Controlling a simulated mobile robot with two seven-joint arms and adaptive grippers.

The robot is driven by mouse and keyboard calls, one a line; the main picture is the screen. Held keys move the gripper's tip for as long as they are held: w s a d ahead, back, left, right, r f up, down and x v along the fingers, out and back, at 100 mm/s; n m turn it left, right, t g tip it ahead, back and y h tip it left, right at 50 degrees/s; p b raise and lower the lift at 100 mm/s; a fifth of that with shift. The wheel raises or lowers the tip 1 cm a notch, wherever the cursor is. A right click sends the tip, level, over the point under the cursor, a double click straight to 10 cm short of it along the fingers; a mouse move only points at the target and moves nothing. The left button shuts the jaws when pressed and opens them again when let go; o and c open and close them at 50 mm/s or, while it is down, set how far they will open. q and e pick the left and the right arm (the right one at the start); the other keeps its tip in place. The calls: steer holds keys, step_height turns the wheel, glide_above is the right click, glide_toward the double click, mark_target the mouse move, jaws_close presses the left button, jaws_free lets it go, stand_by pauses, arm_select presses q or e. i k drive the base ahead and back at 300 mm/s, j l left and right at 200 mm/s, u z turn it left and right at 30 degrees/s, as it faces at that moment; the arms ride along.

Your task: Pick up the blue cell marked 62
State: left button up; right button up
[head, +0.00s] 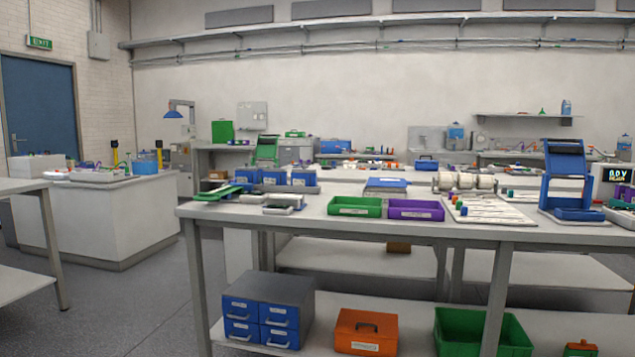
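No marking 62 can be read at this distance, so I cannot tell which thing is the blue cell. Several small coloured pieces, some blue and green, stand along the left edge of a pale board (490,214) on the right half of the workbench (330,224). Three blue blocks (275,178) sit in a row on a grey base at the bench's left. Neither of my grippers is in view.
A green bin (354,207) and a purple bin (416,210) stand at the bench's front edge. A blue press-like frame (566,175) stands at the right. A blue drawer unit (262,312), an orange box (366,333) and a green crate (483,332) are below.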

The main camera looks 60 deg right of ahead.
mark_target(273, 177)
steer(key=z, duration=1.8)
